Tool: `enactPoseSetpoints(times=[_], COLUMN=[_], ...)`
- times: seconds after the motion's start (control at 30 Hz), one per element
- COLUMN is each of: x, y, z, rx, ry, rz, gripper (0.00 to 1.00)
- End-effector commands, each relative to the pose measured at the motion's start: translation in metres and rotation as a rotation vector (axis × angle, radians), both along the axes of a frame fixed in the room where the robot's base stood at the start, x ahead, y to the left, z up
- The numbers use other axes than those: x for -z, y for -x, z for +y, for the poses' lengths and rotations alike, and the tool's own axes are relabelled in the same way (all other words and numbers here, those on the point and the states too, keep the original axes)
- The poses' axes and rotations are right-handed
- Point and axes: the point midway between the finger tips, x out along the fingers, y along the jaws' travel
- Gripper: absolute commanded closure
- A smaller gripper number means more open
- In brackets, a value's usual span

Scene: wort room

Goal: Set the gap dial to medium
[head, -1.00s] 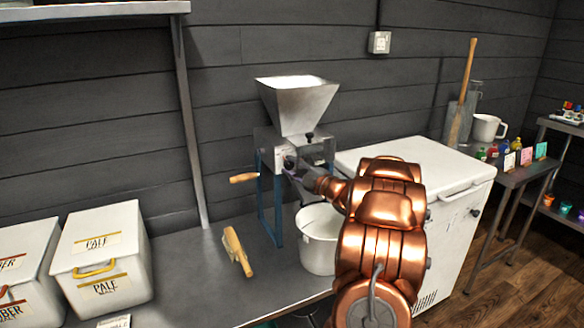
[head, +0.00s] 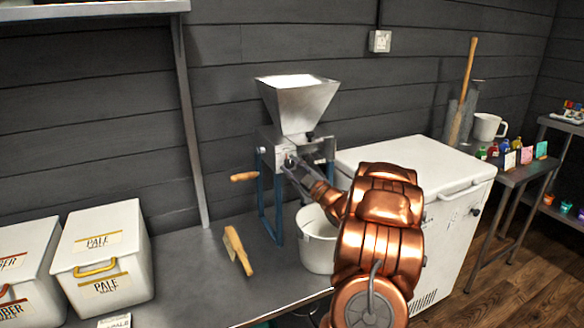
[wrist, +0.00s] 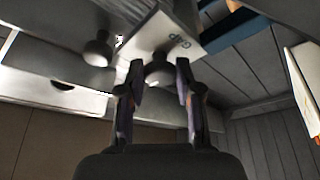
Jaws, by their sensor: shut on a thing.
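The grain mill (head: 280,145) stands on the bench, with a metal hopper on top and blue legs. My gripper (head: 290,163) is at the front of the mill's metal box. In the wrist view my gripper (wrist: 160,75) has its two fingers on either side of a rounded grey knob, the gap dial (wrist: 159,72), below a pale plate (wrist: 165,38) lettered "GAP". The fingers are shut on the dial. The dial's pointer and the setting marks cannot be made out. A second round knob (wrist: 98,50) sits to the left in the wrist view.
A white bucket (head: 318,252) stands under my arm in front of the mill. A wooden crank handle (head: 244,177) juts left from the mill. A wooden brush (head: 238,250) and pale malt bins (head: 103,240) are on the bench. A white chest (head: 415,165) stands right.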

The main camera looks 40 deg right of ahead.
Motion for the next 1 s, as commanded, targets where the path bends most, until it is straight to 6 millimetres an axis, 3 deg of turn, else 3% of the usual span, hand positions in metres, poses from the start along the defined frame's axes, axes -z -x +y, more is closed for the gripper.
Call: enactPoseSetpoints(times=[0.23, 0.27, 0.5, 0.83, 1.0], x=[-0.001, -0.001, 0.0, 0.0, 0.006], y=[0.0, 0.0, 0.0, 0.002, 0.015], z=[0.0, 0.0, 0.0, 0.0, 0.0], rx=[0.001, 0.001, 0.001, 0.001, 0.002], ry=[0.001, 0.001, 0.001, 0.001, -0.002], rz=[-0.001, -0.001, -0.001, 0.001, 0.005], gripper=[1.0, 0.64, 0.41, 0.41, 0.41])
